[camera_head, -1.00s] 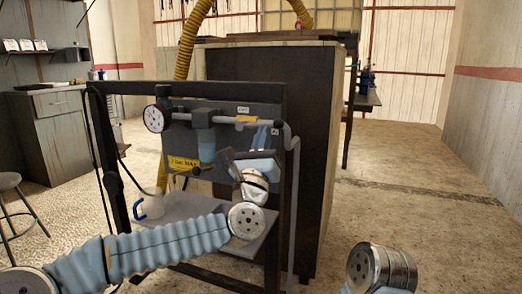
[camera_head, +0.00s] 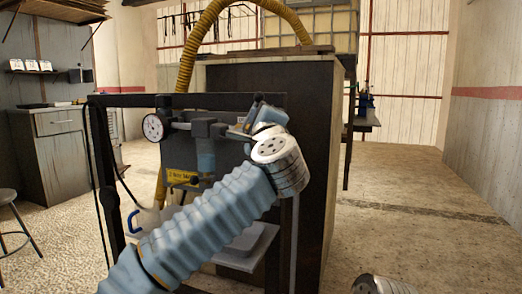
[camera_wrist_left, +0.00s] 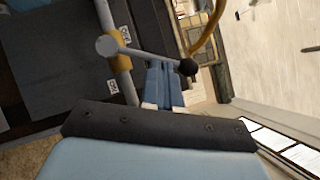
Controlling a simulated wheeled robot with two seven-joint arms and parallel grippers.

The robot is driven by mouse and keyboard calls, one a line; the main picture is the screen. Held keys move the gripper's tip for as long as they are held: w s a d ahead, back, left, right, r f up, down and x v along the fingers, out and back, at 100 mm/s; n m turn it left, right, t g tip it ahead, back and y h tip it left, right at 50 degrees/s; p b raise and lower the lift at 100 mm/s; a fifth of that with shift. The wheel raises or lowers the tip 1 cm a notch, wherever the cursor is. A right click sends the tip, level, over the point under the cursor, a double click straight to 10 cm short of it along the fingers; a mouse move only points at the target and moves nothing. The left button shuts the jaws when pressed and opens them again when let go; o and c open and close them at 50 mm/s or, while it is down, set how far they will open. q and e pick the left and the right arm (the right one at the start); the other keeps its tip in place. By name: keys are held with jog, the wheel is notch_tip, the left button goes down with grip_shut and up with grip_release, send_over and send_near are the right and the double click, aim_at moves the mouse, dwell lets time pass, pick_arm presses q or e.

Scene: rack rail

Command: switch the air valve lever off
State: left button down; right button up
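The air valve lever (camera_wrist_left: 148,56) is a grey bar with a black knob (camera_wrist_left: 188,67) at its end, in the left wrist view. It sticks out from the yellow valve body (camera_wrist_left: 117,50), crosswise to the grey pipe (camera_wrist_left: 102,12). Two small white labels sit beside the pipe; their text is too small to read. My left gripper (camera_wrist_left: 161,66) has its blue fingers close together, tips right at the bar near the knob; I cannot tell whether they touch. In the head view my left gripper (camera_head: 252,112) is in front of the valve and hides the lever. My right gripper is out of view.
A black frame (camera_head: 200,100) carries a pressure gauge (camera_head: 154,127), a filter unit (camera_head: 204,150) and a yellow sign (camera_head: 182,176). A dark cabinet (camera_head: 305,150) stands right behind. A stool (camera_head: 12,215) is at left. The floor at right is clear.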

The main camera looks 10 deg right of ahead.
pick_arm(q)
jog(key=a+r+n+g+p, duration=0.1)
jog(key=n, duration=0.1)
jog(key=w+a+r+n+g+y, duration=0.1)
jog(key=n, duration=0.1)
jog(key=shift+w+p, duration=0.2)
jog(key=shift+p, duration=0.2)
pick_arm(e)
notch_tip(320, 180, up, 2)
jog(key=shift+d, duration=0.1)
pick_arm(q)
jog(key=shift+a, duration=0.15)
